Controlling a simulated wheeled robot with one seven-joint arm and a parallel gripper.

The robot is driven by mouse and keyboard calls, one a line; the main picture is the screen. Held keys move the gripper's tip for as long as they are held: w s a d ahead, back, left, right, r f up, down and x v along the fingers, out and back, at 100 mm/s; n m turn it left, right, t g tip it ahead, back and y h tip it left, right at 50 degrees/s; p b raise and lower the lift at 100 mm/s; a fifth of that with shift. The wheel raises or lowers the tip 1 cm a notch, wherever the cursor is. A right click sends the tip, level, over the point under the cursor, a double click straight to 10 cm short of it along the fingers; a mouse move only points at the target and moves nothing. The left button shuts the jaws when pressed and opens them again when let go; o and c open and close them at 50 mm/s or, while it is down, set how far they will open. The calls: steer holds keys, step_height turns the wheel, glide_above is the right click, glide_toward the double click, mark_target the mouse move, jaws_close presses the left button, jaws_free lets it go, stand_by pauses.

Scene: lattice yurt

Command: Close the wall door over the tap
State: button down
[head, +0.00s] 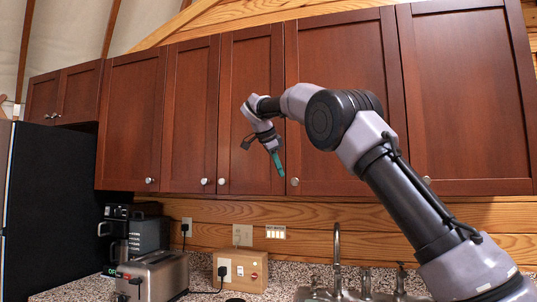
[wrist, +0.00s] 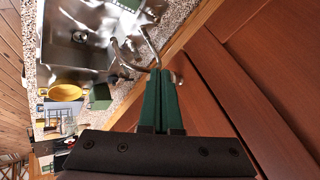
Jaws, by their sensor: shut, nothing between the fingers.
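The wall door over the tap (head: 335,75) is a dark red-brown panel with a round knob (head: 294,181) at its lower left. In the head view it looks flush or nearly flush with its neighbours; a small gap cannot be ruled out. The tap (head: 337,240) stands below it at the sink. My gripper (head: 280,170) is shut and empty, its teal fingers pointing down in front of the door's left edge, close to the knob. In the wrist view the fingers (wrist: 160,73) are together, with red-brown cabinet panels (wrist: 235,100) to their right. Contact with the door cannot be told.
Other wall doors (head: 190,110) line both sides and look shut. Below are a toaster (head: 155,275), a coffee machine (head: 135,235), a wooden box (head: 240,268) and the sink (wrist: 80,35). A black fridge (head: 45,200) stands at left. My arm crosses in front of the right-hand doors.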

steer(key=w+a+v, duration=0.1)
steer(key=v, duration=0.6)
steer(key=s+d+f+n+g+y, duration=0.1)
steer(key=s+d+n+y, duration=0.3)
steer(key=d, duration=0.7)
steer(key=s+d+n, duration=0.2)
steer(key=s+d, duration=0.3)
steer(key=d, duration=0.6)
steer(key=s+d+f+n+t+y, duration=0.1)
steer(key=s+d+f+n, duration=0.1)
steer(key=s+f, duration=0.7)
steer(key=s+d+f+n+t+y, duration=0.1)
steer(key=s+d+f+n, duration=0.1)
steer(key=s+f, duration=0.8)
steer(key=s+n, duration=0.1)
steer(key=s, duration=0.7)
steer(key=shift+s+d+f, duration=0.2)
steer(key=shift+s+d, duration=0.05)
steer(key=shift+d, duration=0.05)
steer(key=c, duration=1.5)
jaws_free()
steer(key=shift+c, duration=0.2)
